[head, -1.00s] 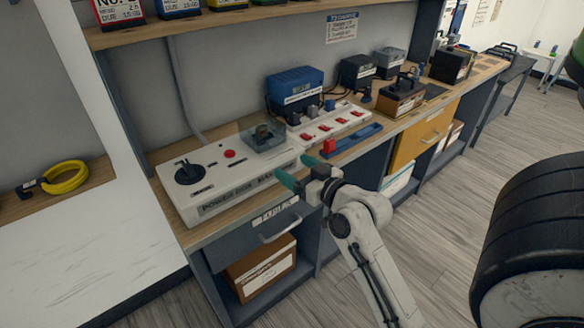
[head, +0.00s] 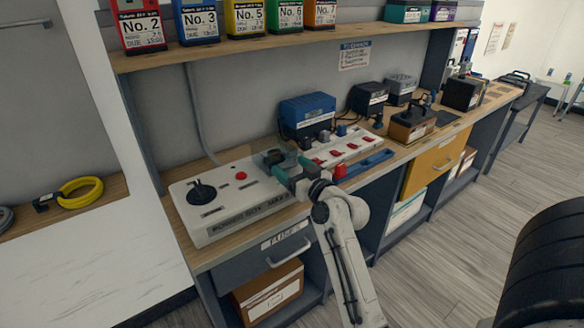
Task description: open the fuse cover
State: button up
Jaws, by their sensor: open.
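The white power box (head: 225,223) lies on the bench at the left, with a black rotary knob (head: 201,192) and a red button (head: 241,175) on top. The see-through grey fuse cover (head: 287,157) is at the box's right end, with a dark part under it. My gripper (head: 293,169) is at the cover's front side, its green-tipped fingers apart. The fingers hide part of the cover. I cannot tell whether they touch it, nor whether its lid is lifted.
A white strip with red switches (head: 345,149) and a blue tray (head: 362,164) lie just right of my gripper. A blue charger (head: 307,113) stands behind. A drawer handle (head: 288,252) sticks out below.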

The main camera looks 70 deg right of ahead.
jog(key=shift+w+d, duration=0.1)
jog(key=shift+w, duration=0.05)
jog(key=shift+r, duration=0.1)
grip_shut()
dwell(0.7)
